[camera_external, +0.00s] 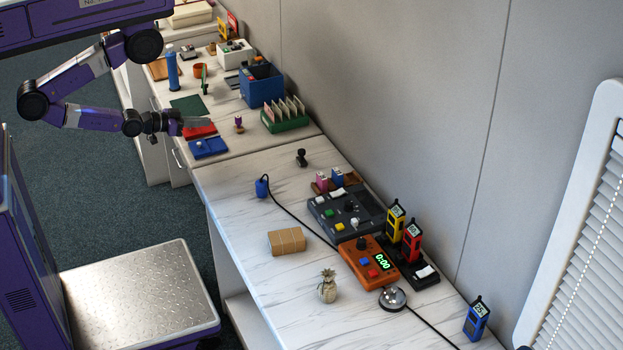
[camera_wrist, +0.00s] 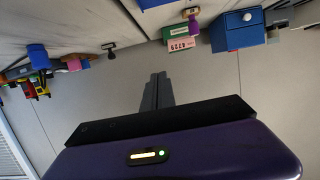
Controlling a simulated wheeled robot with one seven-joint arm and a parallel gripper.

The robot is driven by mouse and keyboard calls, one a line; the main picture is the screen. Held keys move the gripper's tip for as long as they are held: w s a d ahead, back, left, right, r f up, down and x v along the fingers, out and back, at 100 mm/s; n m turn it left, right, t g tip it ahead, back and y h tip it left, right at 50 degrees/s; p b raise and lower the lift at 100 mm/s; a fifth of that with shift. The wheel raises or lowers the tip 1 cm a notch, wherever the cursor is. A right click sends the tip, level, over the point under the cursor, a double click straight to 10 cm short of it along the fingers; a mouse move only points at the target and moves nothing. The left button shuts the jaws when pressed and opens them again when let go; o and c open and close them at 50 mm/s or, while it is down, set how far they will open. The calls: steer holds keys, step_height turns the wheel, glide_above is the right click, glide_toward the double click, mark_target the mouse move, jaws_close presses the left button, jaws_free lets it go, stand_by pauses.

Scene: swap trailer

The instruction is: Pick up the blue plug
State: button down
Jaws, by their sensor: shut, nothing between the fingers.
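In the wrist view, a blue object with a black cable, which looks like the plug (camera_wrist: 37,53), is at the upper left. My gripper (camera_external: 203,122) is above the farther table, beyond the plug and to its left, well apart from it. In the wrist view its fingers (camera_wrist: 158,77) are together, with nothing between them.
Near the plug are a tan box (camera_external: 287,241), a black stamp (camera_external: 301,158) and a grey control panel (camera_external: 346,212). An orange timer box (camera_external: 368,264) is farther right. A blue box (camera_external: 262,90) and green card holder (camera_external: 285,121) stand beyond my gripper. Table space around the plug is clear.

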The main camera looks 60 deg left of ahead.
steer(key=c, duration=2.2)
jaws_free()
steer(key=c, duration=0.9)
jaws_free()
